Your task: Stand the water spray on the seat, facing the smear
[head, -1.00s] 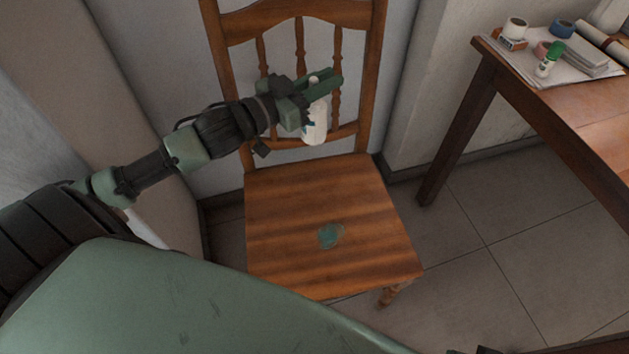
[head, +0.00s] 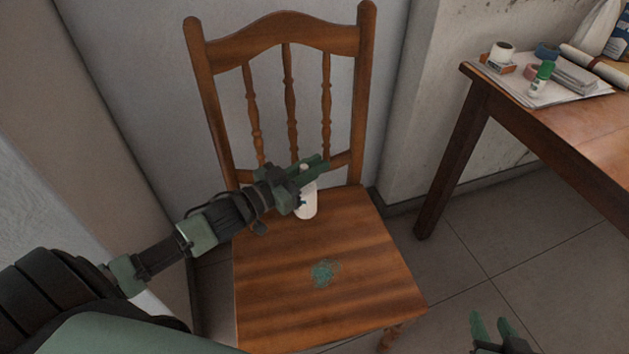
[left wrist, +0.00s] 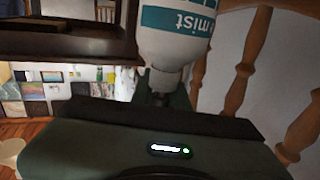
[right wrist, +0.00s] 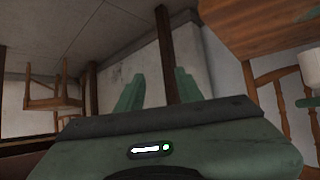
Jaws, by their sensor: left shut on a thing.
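The water spray (head: 306,202) is a white bottle held upright over the back part of the wooden seat (head: 280,310). My left gripper (head: 312,170) is shut on its upper part. I cannot tell whether its base touches the seat. The left wrist view shows its teal "mist" label (left wrist: 178,22) upside down. Its nozzle direction is hidden by the fingers. The blue-green smear (head: 325,272) lies on the middle of the seat, in front of the bottle. My right gripper (head: 492,328) is open and empty, low at the right of the chair.
The chair's spindled backrest (head: 290,100) rises behind the bottle, close to the wall. A wooden table (head: 590,125) at the right holds papers, a green-capped tube (head: 541,78) and tape rolls. The seat around the smear is clear.

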